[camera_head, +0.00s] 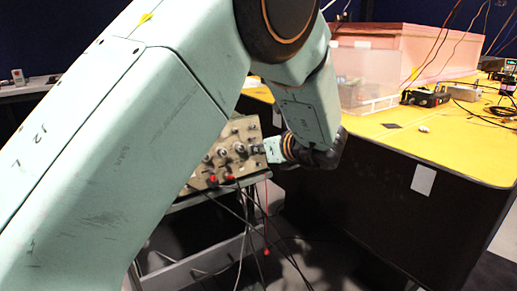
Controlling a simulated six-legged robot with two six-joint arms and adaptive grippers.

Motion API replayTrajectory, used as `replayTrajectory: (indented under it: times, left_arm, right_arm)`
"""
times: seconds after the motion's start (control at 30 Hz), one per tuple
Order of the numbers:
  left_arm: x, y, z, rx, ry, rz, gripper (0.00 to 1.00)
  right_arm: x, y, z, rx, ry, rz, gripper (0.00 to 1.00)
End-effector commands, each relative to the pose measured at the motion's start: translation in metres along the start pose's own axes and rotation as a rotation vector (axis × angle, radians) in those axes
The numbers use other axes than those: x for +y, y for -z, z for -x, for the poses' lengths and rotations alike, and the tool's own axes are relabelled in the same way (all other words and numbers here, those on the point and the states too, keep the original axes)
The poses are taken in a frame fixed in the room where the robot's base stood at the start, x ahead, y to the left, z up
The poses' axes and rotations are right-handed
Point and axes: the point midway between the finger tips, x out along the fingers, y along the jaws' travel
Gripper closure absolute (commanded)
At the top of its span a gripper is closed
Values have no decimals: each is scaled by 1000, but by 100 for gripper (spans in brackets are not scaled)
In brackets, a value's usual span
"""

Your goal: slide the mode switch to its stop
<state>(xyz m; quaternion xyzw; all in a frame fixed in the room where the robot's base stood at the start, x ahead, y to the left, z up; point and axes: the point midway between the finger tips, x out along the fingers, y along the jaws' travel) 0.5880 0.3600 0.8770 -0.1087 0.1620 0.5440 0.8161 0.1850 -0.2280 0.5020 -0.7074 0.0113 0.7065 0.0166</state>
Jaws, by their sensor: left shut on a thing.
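A beige control panel (201,176) with several knobs and red connectors stands on a grey metal frame, left of the yellow-topped table. My left arm crosses the view from the left and bends down to the panel. My left gripper (259,149) is at the panel's right side, its fingertips against the panel face and shut on a small part there. The mode switch itself is too small and covered to make out. My right gripper does not show.
The yellow table (470,146) with dark sides stands to the right. It bears a pink foam enclosure (430,50), a clear box (360,92) and small electronic devices (427,97). Dark cables (262,215) hang below the panel.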

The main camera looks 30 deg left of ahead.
Motion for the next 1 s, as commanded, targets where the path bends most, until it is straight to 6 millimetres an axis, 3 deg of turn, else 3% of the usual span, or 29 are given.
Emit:
replayTrajectory:
  times: [0.5,1.0]
  left_arm:
    - [0,-1,-2,-2,-3,1,100]
    - [-12,-2,-1,-3,2,3,100]
  right_arm:
    - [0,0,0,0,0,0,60]
    - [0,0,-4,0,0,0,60]
